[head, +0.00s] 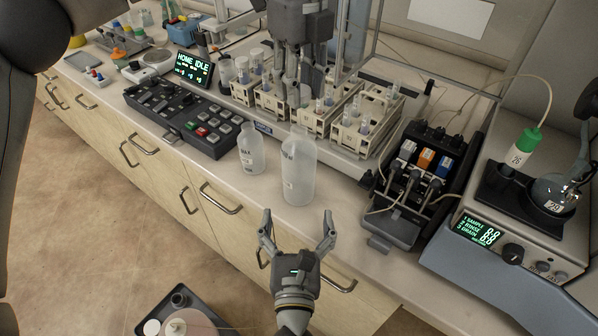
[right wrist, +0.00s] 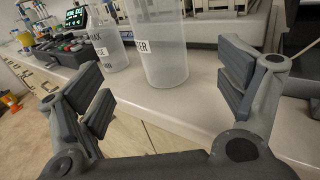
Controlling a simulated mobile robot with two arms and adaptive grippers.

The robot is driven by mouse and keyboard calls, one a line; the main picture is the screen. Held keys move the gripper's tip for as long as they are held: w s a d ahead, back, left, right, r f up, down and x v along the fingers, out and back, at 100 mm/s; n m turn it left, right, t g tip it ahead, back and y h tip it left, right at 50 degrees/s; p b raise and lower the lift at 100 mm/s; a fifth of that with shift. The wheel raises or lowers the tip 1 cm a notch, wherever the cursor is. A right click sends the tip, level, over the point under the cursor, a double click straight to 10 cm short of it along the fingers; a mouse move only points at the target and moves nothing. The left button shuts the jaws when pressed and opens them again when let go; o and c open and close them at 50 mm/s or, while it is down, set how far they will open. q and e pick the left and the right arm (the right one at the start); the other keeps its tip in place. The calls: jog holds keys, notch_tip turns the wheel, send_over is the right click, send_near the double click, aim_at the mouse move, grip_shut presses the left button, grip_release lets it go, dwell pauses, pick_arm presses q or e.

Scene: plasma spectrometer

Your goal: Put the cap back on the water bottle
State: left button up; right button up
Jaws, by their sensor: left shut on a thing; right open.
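The water bottle (head: 299,175) is a tall translucent white bottle standing upright near the bench's front edge. Its lower part with a label ending in "ER" shows in the right wrist view (right wrist: 165,72).
A smaller translucent bottle (head: 251,153) stands just left. Behind are racks of sample tubes (head: 313,118). A black keypad panel (head: 188,118) lies left, a pump with coloured blocks (head: 415,175) right. The front edge of the bench (head: 240,190) is clear near the bottle.

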aim_at(299, 188)
pick_arm(q)
jog(key=shift+w+f, duration=0.1)
jog(key=shift+w, duration=0.1)
pick_arm(e)
jog(key=w, duration=1.1)
jog(key=shift+d, duration=0.15)
pick_arm(q)
jog(key=shift+s, duration=0.1)
pick_arm(e)
jog(key=shift+w, duration=0.4)
jog(key=c, duration=1.5)
pick_arm(q)
jog(key=shift+f, duration=2.45)
pick_arm(e)
jog(key=shift+c, duration=0.4)
pick_arm(q)
jog(key=shift+f, duration=0.85)
jog(key=shift+f, duration=0.55)
